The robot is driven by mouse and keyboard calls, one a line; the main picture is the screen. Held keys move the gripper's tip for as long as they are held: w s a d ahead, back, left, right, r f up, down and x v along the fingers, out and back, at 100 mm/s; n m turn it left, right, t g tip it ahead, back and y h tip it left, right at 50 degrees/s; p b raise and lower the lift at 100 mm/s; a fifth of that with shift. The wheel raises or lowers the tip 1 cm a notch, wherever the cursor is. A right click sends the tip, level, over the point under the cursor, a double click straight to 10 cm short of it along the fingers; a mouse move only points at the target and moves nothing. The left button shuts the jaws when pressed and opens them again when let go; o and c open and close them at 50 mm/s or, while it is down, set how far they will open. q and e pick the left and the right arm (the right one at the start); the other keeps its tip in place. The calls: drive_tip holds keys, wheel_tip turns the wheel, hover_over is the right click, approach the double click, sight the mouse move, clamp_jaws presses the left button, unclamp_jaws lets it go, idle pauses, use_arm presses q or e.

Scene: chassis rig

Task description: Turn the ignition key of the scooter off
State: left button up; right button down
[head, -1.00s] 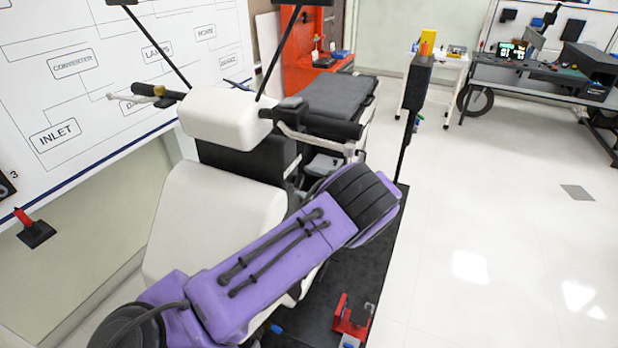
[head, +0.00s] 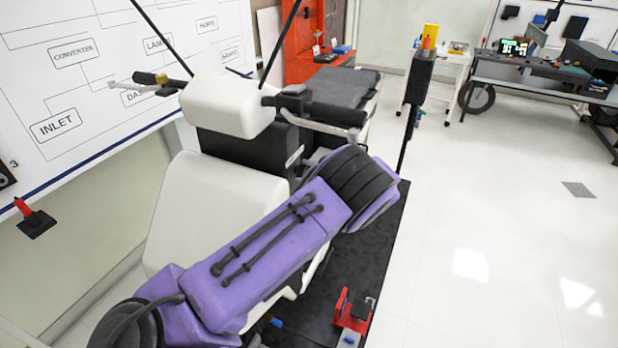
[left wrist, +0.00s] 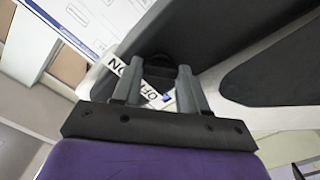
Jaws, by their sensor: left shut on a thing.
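The white scooter (head: 226,106) stands in the middle of the head view, its handlebar reaching out to both sides. My left arm crosses in front of it, and its wrist hides the left gripper and the ignition key in the head view. In the left wrist view, my left gripper (left wrist: 158,74) has its two grey fingers at the ignition lock, closed on the key, of which only a small dark part (left wrist: 157,62) shows between them. A white label (left wrist: 153,95) with ON and OFF lies behind the fingers, partly covered. My right gripper is not in view.
A white wall board (head: 110,70) with a labelled diagram stands behind the scooter on the left. An orange cabinet (head: 310,40) and a workbench (head: 540,75) are at the back. A red stand (head: 352,312) sits on the black mat (head: 368,260). The floor at right is clear.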

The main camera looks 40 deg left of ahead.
use_arm(q)
drive_tip(key=n+b, duration=1)
drive_tip(key=b, duration=0.1)
drive_tip(key=shift+f, duration=0.1)
idle(0.5)
drive_tip(key=o, duration=1.1)
drive_tip(key=shift+c, duration=0.2)
drive_tip(key=shift+w+d, duration=0.1)
drive_tip(key=shift+w, duration=0.05)
